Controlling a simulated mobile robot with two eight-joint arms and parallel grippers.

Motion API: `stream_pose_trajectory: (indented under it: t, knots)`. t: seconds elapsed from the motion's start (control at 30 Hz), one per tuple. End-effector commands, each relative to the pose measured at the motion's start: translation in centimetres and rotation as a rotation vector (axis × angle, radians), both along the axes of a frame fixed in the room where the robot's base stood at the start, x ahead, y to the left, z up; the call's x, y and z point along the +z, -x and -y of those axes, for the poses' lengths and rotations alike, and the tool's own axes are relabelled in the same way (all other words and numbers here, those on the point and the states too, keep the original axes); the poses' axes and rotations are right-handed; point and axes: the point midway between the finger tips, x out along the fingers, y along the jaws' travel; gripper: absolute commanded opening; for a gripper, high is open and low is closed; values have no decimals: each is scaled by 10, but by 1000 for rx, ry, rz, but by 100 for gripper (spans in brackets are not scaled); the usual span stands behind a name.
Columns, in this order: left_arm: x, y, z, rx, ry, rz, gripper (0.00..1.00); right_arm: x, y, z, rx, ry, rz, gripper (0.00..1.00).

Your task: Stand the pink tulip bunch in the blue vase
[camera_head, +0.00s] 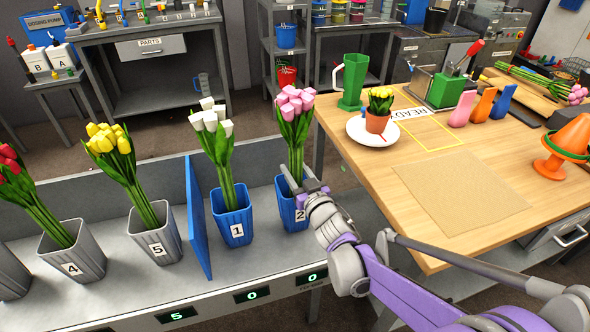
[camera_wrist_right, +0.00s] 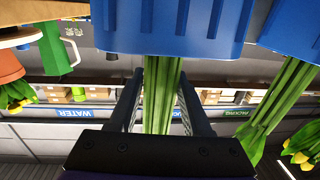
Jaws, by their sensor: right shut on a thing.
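The pink tulip bunch (camera_head: 296,104) is upright with a slight lean, pink heads at the top, its green stems running down to the mouth of the blue vase labelled 2 (camera_head: 291,213). The stem ends are hidden by the vase. My right gripper (camera_head: 303,187) is shut on the stems just above the vase rim. In the right wrist view, which is upside down, the stems (camera_wrist_right: 161,95) pass between the fingers of the gripper (camera_wrist_right: 161,82), with the blue vase (camera_wrist_right: 175,28) beyond. My left gripper is out of view.
Blue vase 1 (camera_head: 234,228) with white tulips stands close left, beside a blue divider (camera_head: 197,218). Grey vases with yellow (camera_head: 155,235) and red tulips (camera_head: 75,255) stand further left. The wooden table (camera_head: 360,180) at right carries a potted plant (camera_head: 378,112) on a plate.

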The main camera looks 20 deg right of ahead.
Motion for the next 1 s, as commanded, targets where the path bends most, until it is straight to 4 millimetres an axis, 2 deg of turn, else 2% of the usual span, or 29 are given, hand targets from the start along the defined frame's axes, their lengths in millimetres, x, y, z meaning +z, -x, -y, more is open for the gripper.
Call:
stream_pose_trajectory:
  t: [0.37,0.4,0.57,0.6,0.77,0.8,0.9,1.0]
  knots:
    - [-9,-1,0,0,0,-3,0,-12,0,0,1,0,0,0]
    - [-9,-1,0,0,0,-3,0,-11,0,0,1,0,1,52]
    - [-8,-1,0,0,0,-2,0,-11,0,0,0,0,0,81]
    - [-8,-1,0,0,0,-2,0,-11,0,0,0,0,0,84]
    - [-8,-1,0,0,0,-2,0,-11,0,0,0,0,0,84]
    - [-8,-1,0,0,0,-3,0,-11,0,0,0,0,0,85]
    - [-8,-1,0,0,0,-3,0,-11,0,0,0,0,0,100]
    - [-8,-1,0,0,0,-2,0,-11,0,0,0,0,0,100]
